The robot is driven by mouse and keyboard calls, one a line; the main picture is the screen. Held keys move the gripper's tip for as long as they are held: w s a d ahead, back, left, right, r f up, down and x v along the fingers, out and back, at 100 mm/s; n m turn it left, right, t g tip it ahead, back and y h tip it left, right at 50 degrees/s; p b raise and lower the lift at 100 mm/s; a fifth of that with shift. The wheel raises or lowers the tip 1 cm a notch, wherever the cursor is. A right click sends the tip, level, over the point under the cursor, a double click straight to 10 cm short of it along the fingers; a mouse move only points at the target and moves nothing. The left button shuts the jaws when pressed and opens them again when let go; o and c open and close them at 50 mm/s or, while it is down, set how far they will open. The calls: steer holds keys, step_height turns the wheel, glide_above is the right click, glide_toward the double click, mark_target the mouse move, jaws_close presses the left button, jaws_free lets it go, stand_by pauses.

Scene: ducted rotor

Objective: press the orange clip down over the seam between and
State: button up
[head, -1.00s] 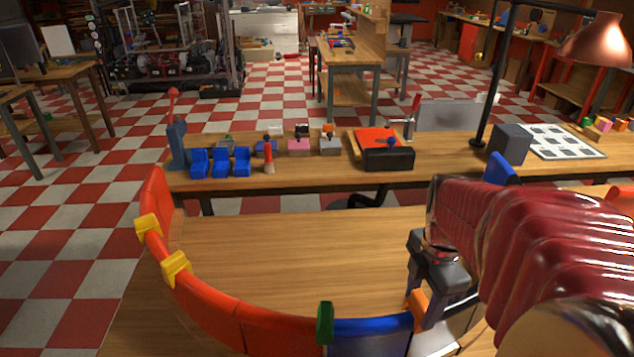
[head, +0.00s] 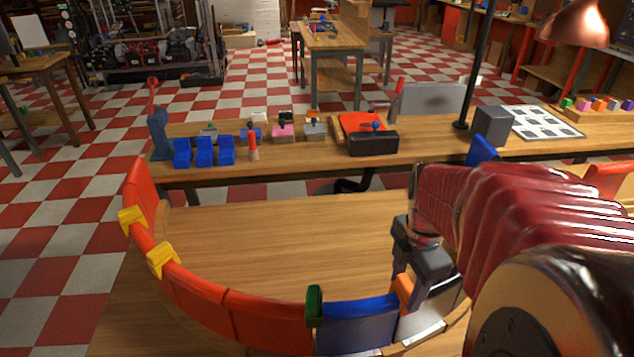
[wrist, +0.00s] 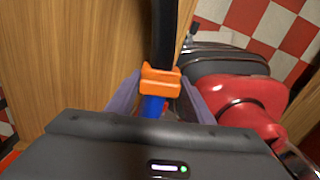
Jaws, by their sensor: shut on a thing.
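The orange clip (head: 404,291) is at the right end of the blue curved segment (head: 355,325) in the head view. My gripper (head: 418,292) is shut on it. In the wrist view the orange clip (wrist: 159,80) lies between my gripper's fingers (wrist: 160,95), with a strip of the blue segment (wrist: 153,107) on its near side and a dark segment (wrist: 164,35) on its far side. I cannot tell whether the clip is fully down on the seam.
A green clip (head: 314,306) sits between the red segment (head: 265,318) and the blue one. Two yellow clips (head: 162,259) sit on the red segments at left. The wooden table (head: 280,240) inside the ring is clear. Blue bins (head: 204,151) stand on the back bench.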

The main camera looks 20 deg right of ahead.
mark_target(408, 283)
steer(key=o, duration=1.1)
step_height(408, 283, up, 14)
steer(key=shift+f, duration=0.15)
stand_by(0.6)
